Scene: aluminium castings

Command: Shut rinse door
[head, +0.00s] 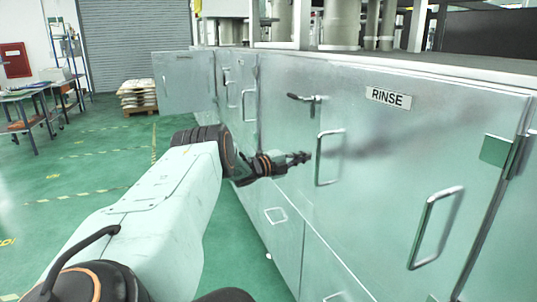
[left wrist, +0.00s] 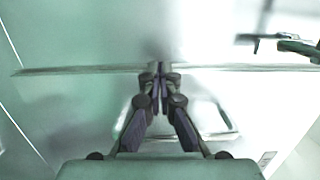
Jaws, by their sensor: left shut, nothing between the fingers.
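The rinse door (head: 375,150) is a large pale metal panel with a RINSE label (head: 388,97). A dark lever latch (head: 305,98) sits near its upper left, with an upright bar handle (head: 328,157) below. A hinge plate (head: 497,150) is at the right edge. I cannot tell whether the door stands slightly ajar or flush. My left gripper (head: 305,157) is shut and empty, its tips in front of the door, just left of the bar handle. In the left wrist view the closed fingertips (left wrist: 160,68) meet a long pale edge; contact is unclear.
A second bar handle (head: 435,228) sits lower right. Farther left, another cabinet door (head: 185,82) stands out from the row. Bags on a pallet (head: 138,94) and blue tables (head: 40,92) are at the back left. The green floor (head: 100,170) between is clear.

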